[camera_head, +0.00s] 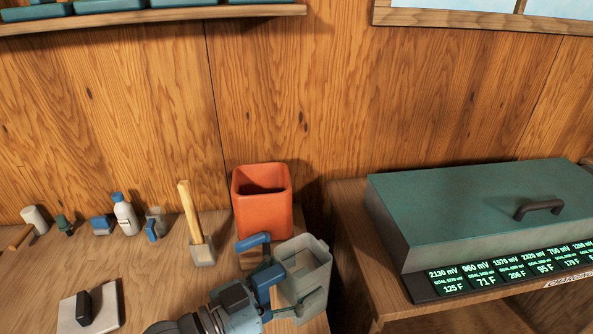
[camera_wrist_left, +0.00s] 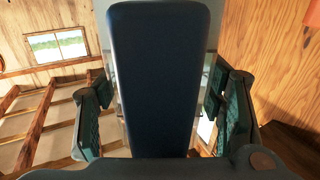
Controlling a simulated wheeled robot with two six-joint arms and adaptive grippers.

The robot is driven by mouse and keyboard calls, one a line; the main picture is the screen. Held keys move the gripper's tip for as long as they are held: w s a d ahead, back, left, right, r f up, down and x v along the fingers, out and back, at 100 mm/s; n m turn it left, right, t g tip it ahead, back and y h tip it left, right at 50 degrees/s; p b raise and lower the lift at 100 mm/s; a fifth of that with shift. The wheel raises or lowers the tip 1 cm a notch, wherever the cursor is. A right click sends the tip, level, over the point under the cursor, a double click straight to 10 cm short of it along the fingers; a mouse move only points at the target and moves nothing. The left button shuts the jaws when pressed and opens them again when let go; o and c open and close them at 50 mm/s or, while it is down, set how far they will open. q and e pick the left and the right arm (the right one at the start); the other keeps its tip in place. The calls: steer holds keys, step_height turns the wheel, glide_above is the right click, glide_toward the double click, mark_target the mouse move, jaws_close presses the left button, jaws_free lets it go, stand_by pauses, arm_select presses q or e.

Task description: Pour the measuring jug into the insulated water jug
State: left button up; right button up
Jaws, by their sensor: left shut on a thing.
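The insulated water jug seems to be the open-topped orange-red container (camera_head: 262,210) standing on the wooden bench against the wall. The measuring jug (camera_head: 314,262) is a pale grey, see-through vessel in front of it and to its right in the head view, with its open top facing up. My left gripper (camera_head: 268,276) is shut on its dark blue handle, which fills the middle of the left wrist view (camera_wrist_left: 158,80) between the green finger pads. I cannot tell what the measuring jug contains. My right gripper is not in view.
A wooden-handled tool (camera_head: 192,225) stands left of the orange container. A white bottle (camera_head: 124,215) and small items line the bench's back left. A grey block with a dark handle (camera_head: 88,309) lies in front. A green-lidded box (camera_head: 480,205) stands right, across a gap.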

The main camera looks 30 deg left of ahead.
arm_select(q)
steer(key=shift+w+d+r, duration=0.1)
steer(key=shift+w+d, duration=0.15)
steer(key=shift+w, duration=0.35)
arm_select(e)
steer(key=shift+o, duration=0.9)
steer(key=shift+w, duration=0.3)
arm_select(q)
steer(key=shift+w+a, duration=0.25)
steer(key=shift+w, duration=0.35)
steer(key=w+a+r+n+t+y+p, duration=0.1)
steer(key=w+a+r+n+y, duration=0.25)
steer(key=w+a, duration=0.4)
steer(key=w+a+r+n+t+y+p, duration=0.1)
steer(key=w+a+r+n+y, duration=0.1)
steer(key=w+a+r+y, duration=0.45)
steer(key=w+a+f+n+g+y, duration=0.1)
steer(key=w+a+n+y, duration=0.1)
steer(key=a, duration=0.6)
steer(key=w+a+f+n+g+y, duration=0.1)
steer(key=w+a+n+y, duration=0.1)
steer(key=a+n+y, duration=0.2)
steer(key=a+y, duration=0.2)
steer(key=a, duration=0.2)
steer(key=shift+w+f+g+p, duration=0.15)
steer(key=shift+f+g+p, duration=0.15)
steer(key=shift+f, duration=0.05)
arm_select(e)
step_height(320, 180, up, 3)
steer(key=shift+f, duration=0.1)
